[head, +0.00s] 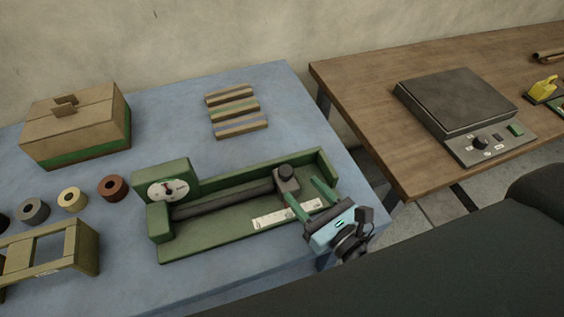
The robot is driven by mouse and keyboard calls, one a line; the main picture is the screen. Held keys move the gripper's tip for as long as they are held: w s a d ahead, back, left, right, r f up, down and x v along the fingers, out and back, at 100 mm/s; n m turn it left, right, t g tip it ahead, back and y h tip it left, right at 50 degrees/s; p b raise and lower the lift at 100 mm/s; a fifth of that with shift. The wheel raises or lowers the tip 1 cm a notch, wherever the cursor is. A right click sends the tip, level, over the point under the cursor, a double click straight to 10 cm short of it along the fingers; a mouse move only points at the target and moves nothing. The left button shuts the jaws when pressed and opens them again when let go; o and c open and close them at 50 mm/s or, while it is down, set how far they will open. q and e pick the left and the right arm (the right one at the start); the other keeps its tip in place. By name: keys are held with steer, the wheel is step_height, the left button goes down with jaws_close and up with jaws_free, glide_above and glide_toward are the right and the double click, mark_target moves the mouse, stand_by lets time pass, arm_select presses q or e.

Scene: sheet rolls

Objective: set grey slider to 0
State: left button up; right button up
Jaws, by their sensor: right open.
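The grey slider (286,179) is a dark grey block with a round knob on top. It sits near the right end of a dark rail on the green device (215,235). A pale scale strip (287,214) lies along the device's front, too small to read. A round white dial (168,190) stands at the device's left end. My right gripper (306,197) is open and empty in the head view, its green fingers spread close to the slider's right and front. I cannot tell whether a finger touches it. My left gripper is not in view.
A cardboard box (75,125), several rolls (72,199) and a wooden stand (84,246) are at the left of the blue table (175,110). Striped slats (234,108) lie behind the device. A wooden table (365,110) at right holds a dark plate machine (460,98).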

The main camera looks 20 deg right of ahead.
mark_target(291, 177)
steer(key=shift+w+a+r, duration=0.1)
steer(key=shift+r, duration=0.1)
steer(key=shift+p+x, duration=0.65)
steer(key=shift+x, duration=2.85)
steer(key=shift+f, duration=0.15)
jaws_close()
